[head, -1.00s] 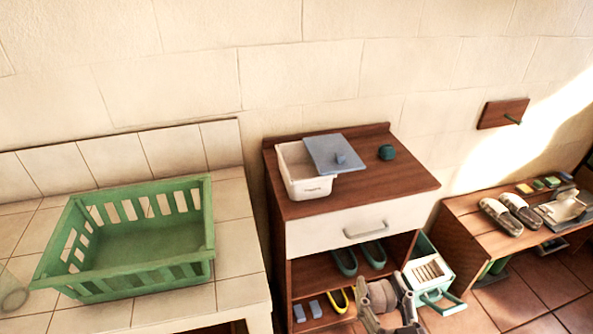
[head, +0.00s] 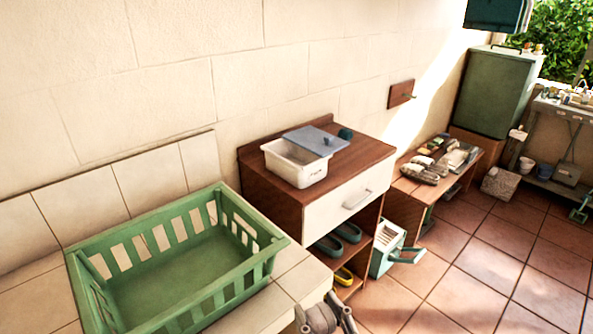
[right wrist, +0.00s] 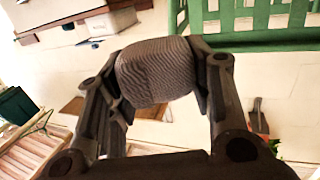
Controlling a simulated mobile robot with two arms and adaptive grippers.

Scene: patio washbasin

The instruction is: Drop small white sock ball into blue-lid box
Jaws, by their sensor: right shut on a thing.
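My right gripper (head: 326,318) shows at the bottom edge of the head view, partly cut off, in front of the cabinet and by the tiled counter's corner. In the right wrist view its two fingers are shut on a rounded, ribbed sock ball (right wrist: 155,72), which looks greyish in shade. The white box (head: 297,170) stands on the wooden cabinet top, away from the gripper. Its blue lid (head: 303,137) lies askew at the box's back, leaving the box's opening uncovered at the front. The left gripper is out of view.
A green slatted basket (head: 185,265) stands on the tiled counter (head: 292,282) at left. A low bench (head: 405,190) with shoes is at right. Tiled floor (head: 450,270) lies open at front right.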

